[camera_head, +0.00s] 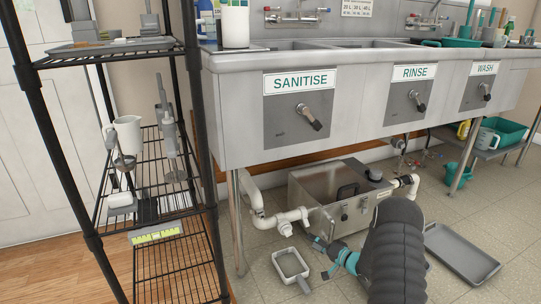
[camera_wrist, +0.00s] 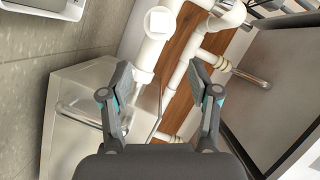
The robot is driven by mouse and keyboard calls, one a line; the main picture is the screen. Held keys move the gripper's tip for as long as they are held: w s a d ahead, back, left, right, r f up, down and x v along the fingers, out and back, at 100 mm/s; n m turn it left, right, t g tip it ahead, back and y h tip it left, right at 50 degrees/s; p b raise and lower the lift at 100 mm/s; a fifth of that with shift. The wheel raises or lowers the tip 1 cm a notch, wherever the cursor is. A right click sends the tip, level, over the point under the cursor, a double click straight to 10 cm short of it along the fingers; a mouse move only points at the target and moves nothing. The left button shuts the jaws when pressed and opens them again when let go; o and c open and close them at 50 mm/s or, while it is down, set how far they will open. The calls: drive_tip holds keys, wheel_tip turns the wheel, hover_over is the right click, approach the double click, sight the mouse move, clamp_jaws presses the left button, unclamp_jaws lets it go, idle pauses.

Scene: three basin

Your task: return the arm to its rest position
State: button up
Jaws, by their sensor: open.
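My arm (camera_head: 397,250) is dark grey and reaches low in front of the sink unit. My gripper (camera_head: 322,245) is at its end, just above the floor, in front of the steel box (camera_head: 335,200) and near the white drain pipe. In the wrist view, the two fingers of my gripper (camera_wrist: 160,82) stand wide apart with nothing between them. White pipes (camera_wrist: 150,50) show beyond the fingertips. I cannot tell whether the fingers touch anything.
A wire shelf rack (camera_head: 150,230) stands at the left. The three-basin sink (camera_head: 240,110) overhangs the steel box. A small square-framed item (camera_head: 291,264) and a grey tray (camera_head: 462,253) lie on the floor on either side of my arm. Teal containers (camera_head: 507,133) sit at the right.

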drive_tip(key=s+d+f+n+g+h, duration=0.2)
drive_tip(key=s+d+f+g+h, duration=0.15)
drive_tip(key=d+f+h, duration=0.55)
drive_tip(key=s+d+g, duration=0.2)
drive_tip(key=s, duration=0.2)
drive_tip(key=s+r+n+g+h+p, duration=0.1)
drive_tip(key=s+r+g+h, duration=0.1)
drive_tip(key=s+r, duration=0.45)
drive_tip(key=s+r+g+h+p, duration=0.1)
drive_tip(key=s+r+g, duration=0.25)
drive_tip(key=r, duration=0.65)
drive_tip(key=s+a+r+t+p, duration=0.1)
drive_tip(key=s+a+r+p, duration=0.1)
drive_tip(key=s+a+r, duration=0.4)
drive_tip(key=s+a+r+n+t+y+p, duration=0.1)
drive_tip(key=s+a+r+p, duration=0.2)
drive_tip(key=s+a+r, duration=0.4)
drive_tip(key=s+a+r+n+t+y+p, duration=0.1)
drive_tip(key=s+a+r+p, duration=0.2)
drive_tip(key=s+r, duration=1.1)
drive_tip(key=a+r, duration=0.3)
drive_tip(key=r, duration=0.8)
drive_tip(key=shift+a+r+t, duration=0.35)
drive_tip(key=shift+a+t, duration=0.05)
